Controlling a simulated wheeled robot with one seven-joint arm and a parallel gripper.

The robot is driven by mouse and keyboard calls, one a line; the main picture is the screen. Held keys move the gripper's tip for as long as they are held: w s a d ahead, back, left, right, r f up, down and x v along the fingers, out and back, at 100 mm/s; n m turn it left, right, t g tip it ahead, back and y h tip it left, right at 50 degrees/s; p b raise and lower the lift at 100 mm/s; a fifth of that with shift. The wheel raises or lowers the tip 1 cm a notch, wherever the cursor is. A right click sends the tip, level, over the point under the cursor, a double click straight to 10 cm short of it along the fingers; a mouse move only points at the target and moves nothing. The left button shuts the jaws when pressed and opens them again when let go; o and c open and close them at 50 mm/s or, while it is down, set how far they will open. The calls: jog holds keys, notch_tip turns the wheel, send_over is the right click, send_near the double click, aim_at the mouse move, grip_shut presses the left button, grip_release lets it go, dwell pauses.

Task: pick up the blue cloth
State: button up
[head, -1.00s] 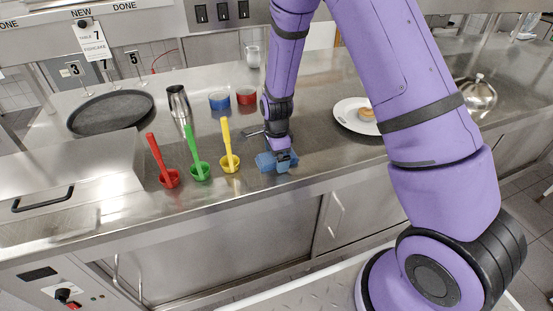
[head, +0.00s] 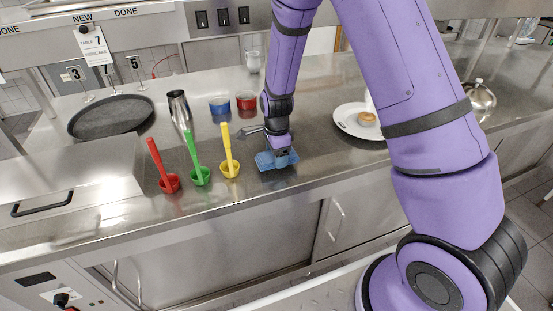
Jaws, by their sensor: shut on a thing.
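The blue cloth (head: 268,161) is at the front part of the steel counter, right of the yellow ladle. My gripper (head: 281,152) points down onto it and is shut on the cloth. The cloth spreads out on both sides of the fingers. It looks very close to the counter; I cannot tell whether it is fully clear of it. The fingertips are partly hidden by the cloth.
Red (head: 161,166), green (head: 196,160) and yellow (head: 229,152) ladles stand left of the cloth. Behind are a blue tub (head: 219,105), a red tub (head: 246,102) and a steel shaker (head: 179,107). A white plate (head: 345,119) with food is right. The counter (head: 320,165) is clear beside the cloth.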

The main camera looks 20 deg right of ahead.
jog(key=s+r, duration=0.2)
jog(key=s, duration=1.4)
jog(key=shift+r, duration=0.35)
jog(key=shift+o, duration=0.5)
